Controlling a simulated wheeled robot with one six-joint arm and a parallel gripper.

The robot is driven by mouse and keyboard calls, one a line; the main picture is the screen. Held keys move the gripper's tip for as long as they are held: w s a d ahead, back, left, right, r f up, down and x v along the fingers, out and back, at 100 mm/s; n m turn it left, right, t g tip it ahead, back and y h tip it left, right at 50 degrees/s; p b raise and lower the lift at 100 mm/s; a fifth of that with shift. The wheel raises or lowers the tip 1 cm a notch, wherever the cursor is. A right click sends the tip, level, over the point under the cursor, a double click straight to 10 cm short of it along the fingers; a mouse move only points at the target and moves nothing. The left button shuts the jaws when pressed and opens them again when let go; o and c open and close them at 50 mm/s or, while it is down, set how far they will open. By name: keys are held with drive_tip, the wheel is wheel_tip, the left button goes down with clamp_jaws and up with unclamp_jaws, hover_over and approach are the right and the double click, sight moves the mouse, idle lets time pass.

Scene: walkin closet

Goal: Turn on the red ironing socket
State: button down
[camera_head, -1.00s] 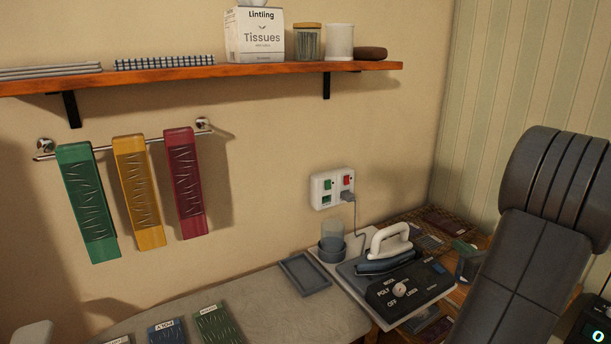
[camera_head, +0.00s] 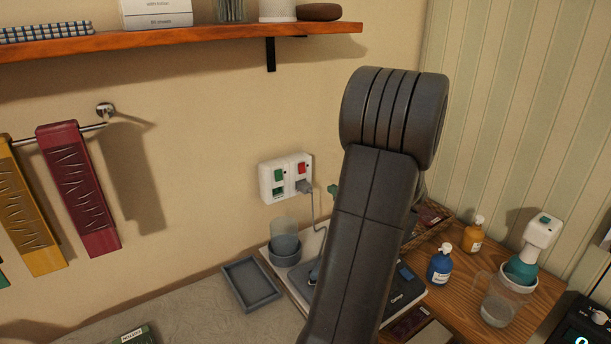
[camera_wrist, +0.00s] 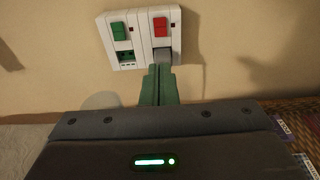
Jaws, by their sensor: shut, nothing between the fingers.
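The white double socket (camera_head: 286,178) is on the wall, with a green switch on its left half and a red switch (camera_head: 302,168) on its right half. A grey plug (camera_head: 304,187) with a cord sits below the red switch. In the wrist view the red switch (camera_wrist: 160,27) is uncovered, with the plug (camera_wrist: 162,56) under it. My gripper (camera_wrist: 160,68) is shut and empty, its green fingertips just below the plug in that view. I cannot tell whether they touch. In the head view my arm hides most of the gripper; a green bit (camera_head: 333,191) shows right of the socket.
A shelf (camera_head: 190,36) runs above the socket. Below are a grey tray (camera_head: 251,284), a grey cup (camera_head: 285,250) and the iron's stand, mostly behind my arm. Bottles (camera_head: 440,264) and a jug (camera_head: 500,300) stand on the wooden surface at right. The wall around the socket is clear.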

sight(302, 173)
drive_tip(key=shift+w, duration=0.1)
drive_tip(key=p+x, duration=0.4)
drive_tip(key=x, duration=0.9)
drive_tip(key=shift+w+a, duration=0.1)
drive_tip(key=shift+w, duration=0.05)
drive_tip(key=shift+w+a, duration=0.15)
drive_tip(key=shift+w, duration=0.1)
drive_tip(key=shift+f+b, duration=0.25)
drive_tip(key=shift+b, duration=0.35)
